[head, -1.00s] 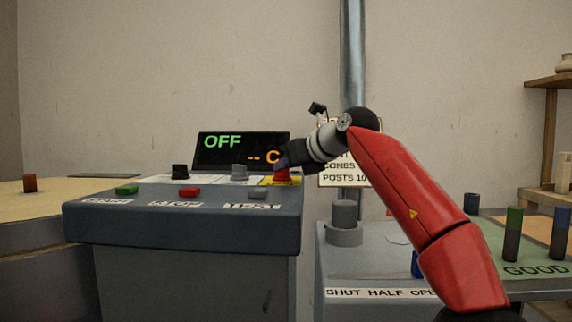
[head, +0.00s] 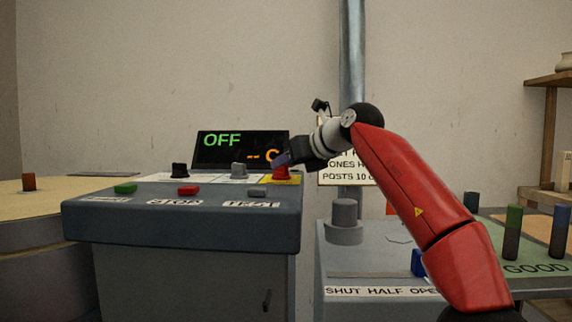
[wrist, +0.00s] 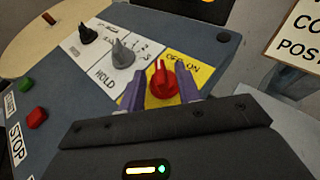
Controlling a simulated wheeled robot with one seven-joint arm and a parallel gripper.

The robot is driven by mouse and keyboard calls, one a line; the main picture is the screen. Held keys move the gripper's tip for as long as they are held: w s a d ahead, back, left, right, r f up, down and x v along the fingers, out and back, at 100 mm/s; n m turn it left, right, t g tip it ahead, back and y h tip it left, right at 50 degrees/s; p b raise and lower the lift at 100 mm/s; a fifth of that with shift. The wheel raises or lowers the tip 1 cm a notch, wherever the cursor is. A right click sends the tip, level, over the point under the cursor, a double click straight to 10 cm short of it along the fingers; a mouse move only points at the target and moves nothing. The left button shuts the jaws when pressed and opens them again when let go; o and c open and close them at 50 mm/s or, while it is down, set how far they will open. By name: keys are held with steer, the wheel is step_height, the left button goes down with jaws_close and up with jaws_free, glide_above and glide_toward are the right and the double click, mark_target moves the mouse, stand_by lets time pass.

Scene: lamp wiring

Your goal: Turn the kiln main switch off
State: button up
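The kiln main switch is a red knob (wrist: 161,84) on a yellow plate (wrist: 187,66) marked OFF and ON. The knob's white line points up in the wrist view, towards the OFF side. The knob also shows in the head view (head: 281,174), below my fingers. My gripper (wrist: 160,90) has its two purple fingers on either side of the knob, with yellow plate visible between. In the head view my gripper (head: 281,160) is at the knob. The display (head: 240,150) behind reads OFF in green and "-- C" in orange.
The grey console (head: 180,235) also carries a grey knob (head: 239,170), a black knob (head: 179,169), and green (head: 125,188), red (head: 188,190) and grey (head: 257,192) buttons. A metal pipe (head: 352,60) stands behind my arm.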

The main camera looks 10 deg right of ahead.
steer(key=v, duration=0.7)
steer(key=shift+b, duration=0.4)
